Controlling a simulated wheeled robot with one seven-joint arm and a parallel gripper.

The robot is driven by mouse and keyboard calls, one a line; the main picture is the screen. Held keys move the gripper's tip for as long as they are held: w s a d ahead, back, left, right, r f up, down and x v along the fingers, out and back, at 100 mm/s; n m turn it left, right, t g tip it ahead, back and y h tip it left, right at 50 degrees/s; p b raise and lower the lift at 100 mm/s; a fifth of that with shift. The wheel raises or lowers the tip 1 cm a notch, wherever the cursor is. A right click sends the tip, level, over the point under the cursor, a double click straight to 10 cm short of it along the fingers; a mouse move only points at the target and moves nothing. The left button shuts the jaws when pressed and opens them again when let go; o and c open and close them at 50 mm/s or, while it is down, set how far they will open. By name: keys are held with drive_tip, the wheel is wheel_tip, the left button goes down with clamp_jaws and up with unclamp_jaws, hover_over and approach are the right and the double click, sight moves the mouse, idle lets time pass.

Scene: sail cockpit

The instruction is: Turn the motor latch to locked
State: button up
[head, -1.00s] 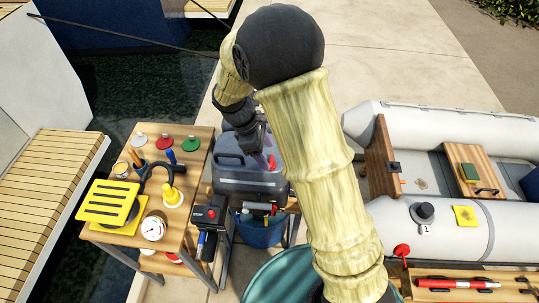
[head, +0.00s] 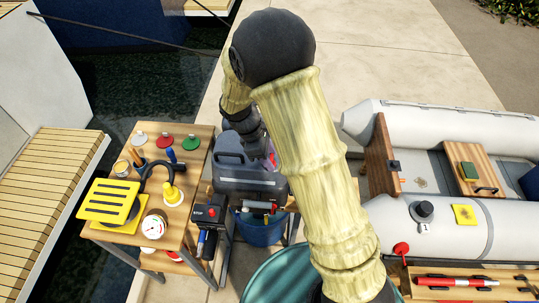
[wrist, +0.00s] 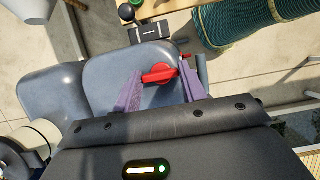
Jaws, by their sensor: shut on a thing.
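The grey motor (head: 240,172) stands on a stand in the middle of the head view, partly behind my arm. Its casing (wrist: 108,68) fills the middle of the wrist view. The red motor latch (wrist: 160,73) is on the casing, lying nearly level across the wrist picture. My gripper (wrist: 160,82) has its two purple fingers at the two ends of the latch and is shut on it. In the head view, my arm hides most of the gripper and the latch.
A wooden table (head: 203,133) at left holds a yellow slotted block (head: 108,202), a gauge (head: 153,226) and cups of tools. A blue bucket (head: 262,232) stands below the motor. A grey inflatable boat (head: 460,215) lies at right. Paving behind is clear.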

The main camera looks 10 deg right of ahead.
drive_tip(key=shift+m, duration=0.4)
drive_tip(key=m+p, duration=0.1)
drive_tip(key=m+g+p, duration=0.1)
drive_tip(key=m, duration=0.1)
drive_tip(key=shift+w+r+g+y, duration=0.15)
drive_tip(key=shift+g+y, duration=0.15)
drive_tip(key=m+g+y+p, duration=0.1)
drive_tip(key=m, duration=0.4)
drive_tip(key=shift+w+d, duration=0.1)
drive_tip(key=m+y, duration=0.1)
drive_tip(key=m, duration=0.1)
drive_tip(key=m+g+p, duration=0.1)
drive_tip(key=m, duration=0.1)
drive_tip(key=shift+d+m+y, duration=0.15)
drive_tip(key=shift+m+y, duration=0.15)
drive_tip(key=shift+y, duration=0.1)
drive_tip(key=m+y, duration=0.1)
drive_tip(key=m, duration=0.3)
drive_tip(key=shift+d+m+y, duration=0.1)
drive_tip(key=shift+m+y, duration=0.2)
drive_tip(key=shift+y, duration=0.1)
drive_tip(key=o, duration=1)
